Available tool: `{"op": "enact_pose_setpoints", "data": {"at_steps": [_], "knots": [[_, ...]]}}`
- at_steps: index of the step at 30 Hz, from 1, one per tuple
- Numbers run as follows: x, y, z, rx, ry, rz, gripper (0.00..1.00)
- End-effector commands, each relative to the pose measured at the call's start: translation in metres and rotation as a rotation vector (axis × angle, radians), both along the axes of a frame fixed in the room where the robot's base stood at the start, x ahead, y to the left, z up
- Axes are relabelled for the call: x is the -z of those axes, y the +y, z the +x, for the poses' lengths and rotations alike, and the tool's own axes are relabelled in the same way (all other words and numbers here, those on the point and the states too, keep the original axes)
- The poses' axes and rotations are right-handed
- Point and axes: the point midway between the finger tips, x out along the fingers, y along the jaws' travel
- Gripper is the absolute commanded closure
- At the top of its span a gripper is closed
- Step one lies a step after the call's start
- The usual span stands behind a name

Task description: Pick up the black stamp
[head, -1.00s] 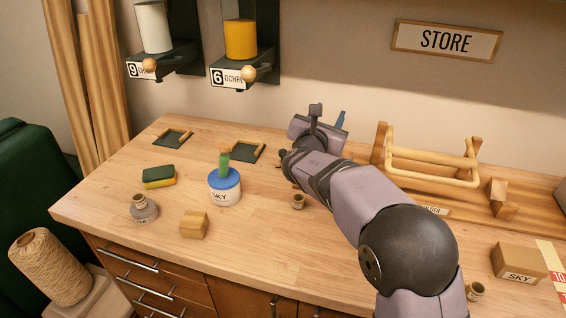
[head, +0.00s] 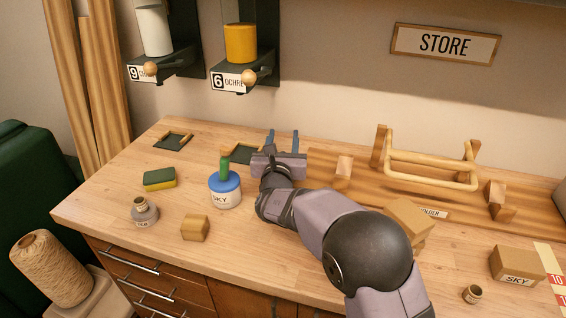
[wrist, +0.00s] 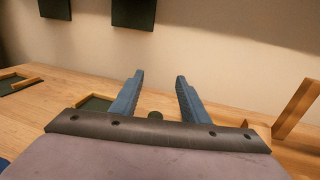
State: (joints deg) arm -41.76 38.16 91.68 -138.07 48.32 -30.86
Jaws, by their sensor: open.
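My gripper (head: 282,137) is open over the back middle of the table, its two blue fingers pointing toward the back wall. In the wrist view, my gripper (wrist: 160,77) has nothing clasped between its fingers. I cannot make out a black stamp in the head view, where my arm covers part of the table.
Left of my gripper stand a blue-lidded SKY jar (head: 225,190) with a green-handled piece above it, a sponge (head: 160,179), a grey pot (head: 144,212) and a wooden block (head: 195,228). A dark pad (head: 241,154) lies behind. A wooden rack (head: 430,172) and boxes (head: 518,264) are right.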

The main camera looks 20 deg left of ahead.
Motion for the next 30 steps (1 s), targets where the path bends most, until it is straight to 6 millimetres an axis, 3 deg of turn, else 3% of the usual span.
{"op": "enact_pose_setpoints", "data": {"at_steps": [11,18,29,30], "knots": [[0.049,0.000,0.001,0.001,0.004,-0.003,0.59],[0.045,0.005,0.025,0.001,0.001,-0.001,0.59],[0.046,0.006,0.030,0.000,0.001,0.000,0.59],[0.046,0.006,0.030,0.000,0.001,0.000,0.64]]}}
